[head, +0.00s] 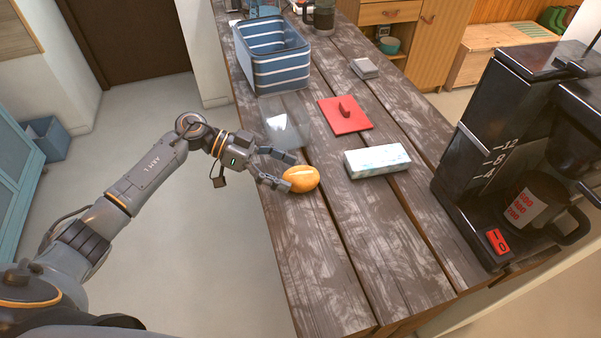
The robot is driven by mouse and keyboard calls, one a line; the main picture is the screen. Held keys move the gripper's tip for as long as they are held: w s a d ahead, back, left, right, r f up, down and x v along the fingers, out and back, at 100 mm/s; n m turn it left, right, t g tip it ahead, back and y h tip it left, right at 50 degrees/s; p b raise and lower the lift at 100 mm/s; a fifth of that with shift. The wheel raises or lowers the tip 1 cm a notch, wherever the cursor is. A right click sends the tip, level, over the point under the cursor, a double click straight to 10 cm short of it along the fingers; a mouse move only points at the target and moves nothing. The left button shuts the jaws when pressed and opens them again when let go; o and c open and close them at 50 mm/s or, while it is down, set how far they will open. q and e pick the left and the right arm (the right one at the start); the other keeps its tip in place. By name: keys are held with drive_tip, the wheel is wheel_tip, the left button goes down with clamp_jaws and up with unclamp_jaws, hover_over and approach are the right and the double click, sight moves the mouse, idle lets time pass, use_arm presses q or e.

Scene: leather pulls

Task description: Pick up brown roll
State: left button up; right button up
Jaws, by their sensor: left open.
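The brown roll (303,178) is golden and oval. It lies on the wooden table near the table's left edge. My left gripper (288,172) comes in from the left at table height. Its two fingers are apart, and their tips are at the left side of the roll. I cannot tell whether a finger touches the roll. My right gripper is not in view.
A blue striped basket (281,73) stands further back. A clear sheet-like item (285,122), a red board (345,115), a white-blue box (377,161) and a small grey box (365,68) lie nearby. A black coffee machine (482,130) stands at right. The front table (355,260) is clear.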

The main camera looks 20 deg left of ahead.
use_arm(q)
drive_tip(key=shift+x, duration=1.1)
drive_tip(key=shift+d, duration=0.3)
drive_tip(key=shift+a, duration=0.1)
drive_tip(key=shift+c, duration=1.3)
drive_tip(key=c, duration=1)
drive_tip(key=shift+r, duration=0.15)
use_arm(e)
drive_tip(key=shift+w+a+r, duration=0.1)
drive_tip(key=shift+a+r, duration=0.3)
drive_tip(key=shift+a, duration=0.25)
